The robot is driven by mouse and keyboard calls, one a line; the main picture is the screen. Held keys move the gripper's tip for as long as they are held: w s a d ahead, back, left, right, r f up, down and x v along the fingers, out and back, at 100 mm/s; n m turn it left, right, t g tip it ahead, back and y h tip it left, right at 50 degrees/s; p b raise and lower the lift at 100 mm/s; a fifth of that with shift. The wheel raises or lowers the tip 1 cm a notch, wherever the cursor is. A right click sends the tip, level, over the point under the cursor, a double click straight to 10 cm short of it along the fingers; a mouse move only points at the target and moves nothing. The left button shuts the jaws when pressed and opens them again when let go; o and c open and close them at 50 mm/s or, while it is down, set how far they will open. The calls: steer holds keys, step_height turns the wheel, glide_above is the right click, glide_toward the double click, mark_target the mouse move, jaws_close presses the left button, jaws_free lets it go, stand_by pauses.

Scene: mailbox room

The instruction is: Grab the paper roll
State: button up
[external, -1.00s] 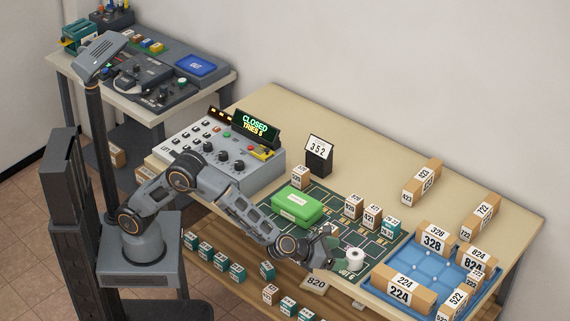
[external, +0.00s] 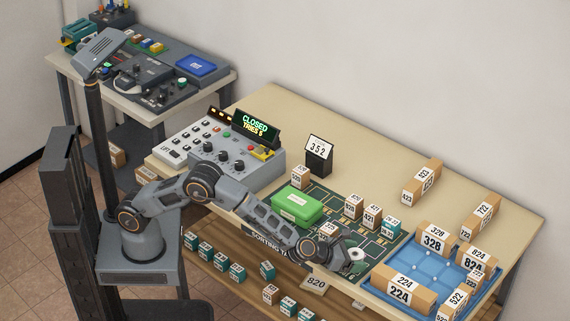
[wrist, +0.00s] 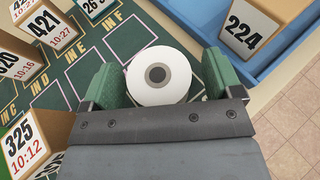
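The white paper roll (wrist: 158,92) stands upright on the green sorting mat (wrist: 62,95), its end with the dark core facing up in the wrist view. My gripper (wrist: 158,84) is open, with one green finger on each side of the roll. The left finger is very close to the roll; a small gap shows at the right finger. In the external view the roll (external: 356,253) is partly hidden by my gripper (external: 352,262) near the table's front edge.
A numbered box 325 (wrist: 28,145) is close to my gripper's left side. The blue tray (external: 377,284) with several numbered boxes lies to the right. A green box (external: 297,206) sits on the mat further left.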

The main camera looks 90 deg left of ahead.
steer(key=c, duration=0.9)
steer(key=shift+c, duration=0.3)
steer(key=shift+r, duration=0.1)
